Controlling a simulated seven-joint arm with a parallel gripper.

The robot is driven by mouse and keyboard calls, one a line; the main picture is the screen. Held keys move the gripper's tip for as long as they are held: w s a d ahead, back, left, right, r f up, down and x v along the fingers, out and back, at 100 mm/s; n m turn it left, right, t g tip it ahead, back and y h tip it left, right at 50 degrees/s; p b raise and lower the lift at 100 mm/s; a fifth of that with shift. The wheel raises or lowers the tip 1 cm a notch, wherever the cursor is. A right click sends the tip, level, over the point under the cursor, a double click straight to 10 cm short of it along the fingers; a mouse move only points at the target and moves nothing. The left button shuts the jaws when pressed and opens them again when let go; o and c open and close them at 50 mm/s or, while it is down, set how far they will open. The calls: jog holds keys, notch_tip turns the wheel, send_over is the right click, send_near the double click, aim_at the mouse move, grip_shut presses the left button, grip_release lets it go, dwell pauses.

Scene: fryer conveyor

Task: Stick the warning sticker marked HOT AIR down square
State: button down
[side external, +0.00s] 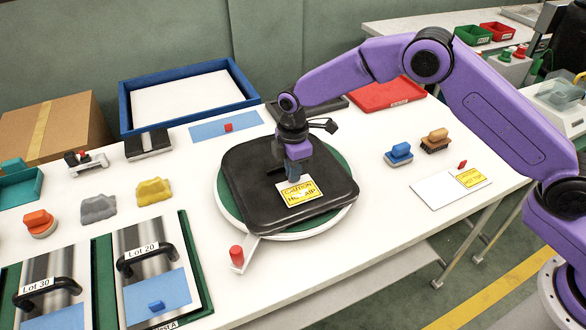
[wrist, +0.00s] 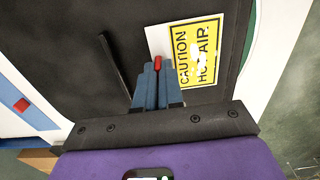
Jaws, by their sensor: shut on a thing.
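The yellow sticker reading CAUTION HOT AIR (side external: 299,193) is over the black panel (side external: 245,175), near its front edge. It also shows in the wrist view (wrist: 187,74), with a white strip along one edge and white glare patches across its lettering. My gripper (side external: 293,178) is at the sticker's back edge. In the wrist view its blue-grey fingers (wrist: 158,72) are shut on a small red tab (wrist: 158,62) at the white strip. I cannot tell whether the sticker touches the panel or hangs just above it. The panel lies on a round green-topped turntable (side external: 228,190).
A white sheet (side external: 435,190) with another yellow caution sticker (side external: 471,178) lies to the right, near a blue-handled block (side external: 398,152) and a brush (side external: 436,139). A red-knobbed lever (side external: 237,256) projects from the turntable's front. Steel plates with black handles (side external: 145,252) stand at left.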

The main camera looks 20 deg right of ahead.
jog(key=shift+f, duration=0.25)
jog(key=c, duration=0.6)
grip_release()
jog(key=shift+r, duration=0.1)
jog(key=shift+r, duration=3.45)
